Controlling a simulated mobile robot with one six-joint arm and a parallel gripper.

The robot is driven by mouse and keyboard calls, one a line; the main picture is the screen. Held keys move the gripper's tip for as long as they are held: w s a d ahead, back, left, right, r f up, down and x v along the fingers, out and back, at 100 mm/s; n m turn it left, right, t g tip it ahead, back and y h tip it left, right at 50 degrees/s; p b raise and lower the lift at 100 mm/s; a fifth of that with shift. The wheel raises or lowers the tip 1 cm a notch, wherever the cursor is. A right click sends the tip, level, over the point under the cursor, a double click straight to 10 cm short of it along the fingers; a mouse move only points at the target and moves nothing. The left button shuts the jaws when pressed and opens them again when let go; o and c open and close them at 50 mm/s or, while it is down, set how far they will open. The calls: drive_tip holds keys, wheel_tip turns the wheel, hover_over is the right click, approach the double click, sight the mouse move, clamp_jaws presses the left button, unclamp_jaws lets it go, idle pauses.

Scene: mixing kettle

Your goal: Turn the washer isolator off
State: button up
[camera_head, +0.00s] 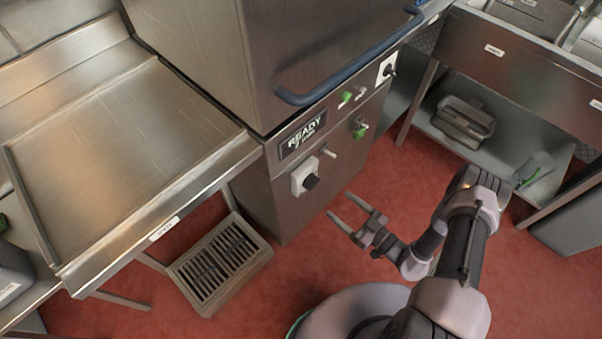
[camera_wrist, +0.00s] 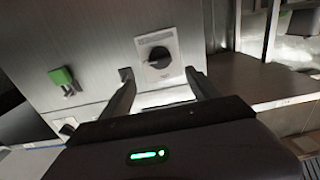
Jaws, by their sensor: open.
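A white switch plate with a dark rotary knob (camera_head: 310,181) is on the lower front of the steel washer (camera_head: 222,66), below its display. It looks like the isolator, though its marking is too small to read. The wrist view shows this dark knob (camera_wrist: 159,58) close up on its pale plate. My gripper (camera_head: 341,206) is open and empty, in front of the washer, to the lower right of the knob in the head view. In the wrist view my fingers (camera_wrist: 159,74) point toward the panel, with the knob between and beyond their tips. They appear apart from it.
Another rotary switch (camera_head: 387,69) sits higher right on the washer. A green-handled valve (camera_head: 360,129) and a small lever (camera_head: 329,153) are nearby. A blue door handle (camera_head: 350,62) crosses above. A steel drain table (camera_head: 205,165) stands left, a floor grate (camera_head: 220,262) below.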

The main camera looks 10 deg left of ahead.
sight(315, 185)
drive_tip(key=x, duration=0.9)
drive_tip(key=shift+w+a, duration=0.25)
drive_tip(key=shift+a, duration=0.1)
drive_tip(key=shift+c, duration=0.4)
drive_tip(key=c, duration=1.3)
drive_tip(key=shift+o, duration=0.2)
drive_tip(key=n, duration=1.6)
drive_tip(key=shift+s+a+f+n, duration=0.1)
drive_tip(key=shift+f+n, duration=0.05)
drive_tip(key=shift+n, duration=0.25)
drive_tip(key=o, duration=1)
drive_tip(key=shift+n, duration=0.5)
drive_tip(key=o, duration=0.4)
